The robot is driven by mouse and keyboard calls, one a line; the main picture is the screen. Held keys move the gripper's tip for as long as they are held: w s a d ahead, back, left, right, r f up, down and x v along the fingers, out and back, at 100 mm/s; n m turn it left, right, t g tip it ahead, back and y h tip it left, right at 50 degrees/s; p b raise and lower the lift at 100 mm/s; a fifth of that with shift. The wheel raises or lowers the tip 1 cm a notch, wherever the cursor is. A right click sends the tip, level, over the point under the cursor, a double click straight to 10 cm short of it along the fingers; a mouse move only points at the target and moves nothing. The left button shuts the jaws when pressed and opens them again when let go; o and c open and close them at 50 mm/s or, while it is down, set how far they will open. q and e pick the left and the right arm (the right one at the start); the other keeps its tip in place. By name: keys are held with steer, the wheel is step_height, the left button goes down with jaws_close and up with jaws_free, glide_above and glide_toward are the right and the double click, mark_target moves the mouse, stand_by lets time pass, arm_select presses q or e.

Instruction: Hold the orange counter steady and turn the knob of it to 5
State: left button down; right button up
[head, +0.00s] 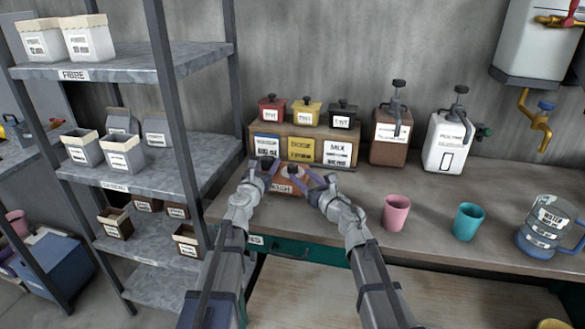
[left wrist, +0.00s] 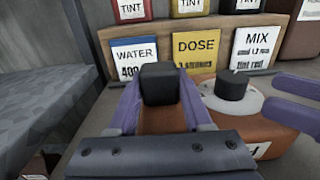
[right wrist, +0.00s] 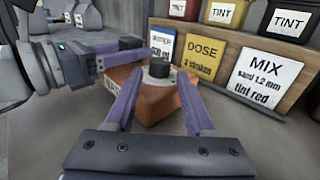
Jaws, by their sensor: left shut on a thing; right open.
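The orange counter (head: 294,187) sits on the workbench in front of the small wooden rack. It has a black post (left wrist: 160,83) at its left end and a round black knob (left wrist: 233,90) on a pale dial (right wrist: 158,80). My left gripper (head: 265,166) is shut on the black post, one purple finger on each side. My right gripper (head: 314,182) is open. In the right wrist view the knob (right wrist: 158,68) shows between its fingertips; in the left wrist view those fingers are to the knob's right, apart from it. The number the knob points to is unreadable.
Behind the counter the rack (head: 302,135) carries WATER, DOSE and MIX cards and three tint boxes. A brown dispenser (head: 390,148) and a white one (head: 448,140) stand right of it. A pink cup (head: 396,212), teal cup (head: 467,221) and water jug (head: 548,240) stand farther right.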

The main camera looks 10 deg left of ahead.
mark_target(295, 169)
steer(key=x, duration=0.6)
steer(key=shift+w+a, duration=0.2)
jaws_close()
